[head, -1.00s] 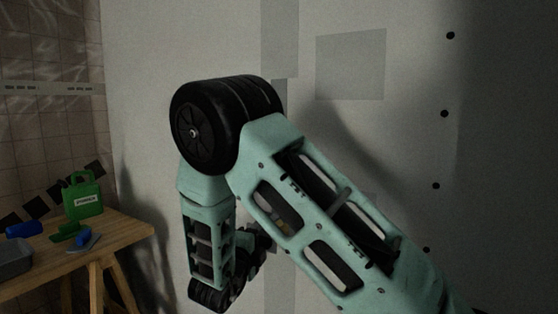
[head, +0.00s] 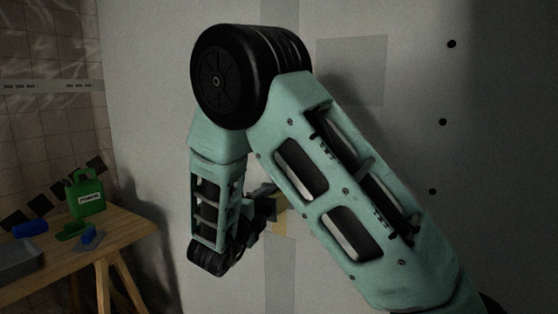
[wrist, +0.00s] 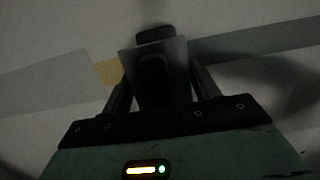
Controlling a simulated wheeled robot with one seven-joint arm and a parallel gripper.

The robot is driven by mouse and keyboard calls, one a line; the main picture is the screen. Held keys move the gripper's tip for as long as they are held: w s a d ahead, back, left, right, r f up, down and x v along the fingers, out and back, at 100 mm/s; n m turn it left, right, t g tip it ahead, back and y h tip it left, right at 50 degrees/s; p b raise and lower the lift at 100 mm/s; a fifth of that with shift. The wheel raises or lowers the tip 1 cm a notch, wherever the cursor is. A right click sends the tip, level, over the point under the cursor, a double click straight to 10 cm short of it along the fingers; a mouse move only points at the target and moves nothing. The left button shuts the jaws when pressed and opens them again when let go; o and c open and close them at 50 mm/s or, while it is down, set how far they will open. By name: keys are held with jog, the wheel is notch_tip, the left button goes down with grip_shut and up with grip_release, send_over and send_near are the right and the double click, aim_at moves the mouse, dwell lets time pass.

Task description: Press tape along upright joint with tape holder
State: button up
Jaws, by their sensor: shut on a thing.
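My gripper (head: 264,203) is close to the wall in the head view, partly hidden by my forearm. In the wrist view, my gripper (wrist: 158,88) is shut on a dark grey block, the tape holder (wrist: 180,58), held against or just off the wall; I cannot tell if it touches. The upright joint (head: 280,272) shows as a grey band below my gripper. In the wrist view, a wide grey band (wrist: 45,83) runs to a small yellow patch (wrist: 107,73) beside the holder. A narrower grey strip (wrist: 255,42) continues on the other side. The yellow patch also shows in the head view (head: 279,222).
A square grey patch (head: 351,70) and a column of black dots (head: 443,122) mark the wall. At left, a wooden bench (head: 115,232) carries a green jug (head: 87,193), a grey tray (head: 18,262) and small blue and green items. My arm hides much of the wall.

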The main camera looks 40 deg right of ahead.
notch_tip(320, 180, up, 34)
jog(key=p, duration=1.7)
jog(key=shift+r, duration=0.15)
dwell(0.8)
jog(key=w+v, duration=0.1)
jog(key=v, duration=0.5)
jog(key=shift+s+a+b, duration=0.25)
jog(key=shift+a+b, duration=0.2)
jog(key=shift+a, duration=0.2)
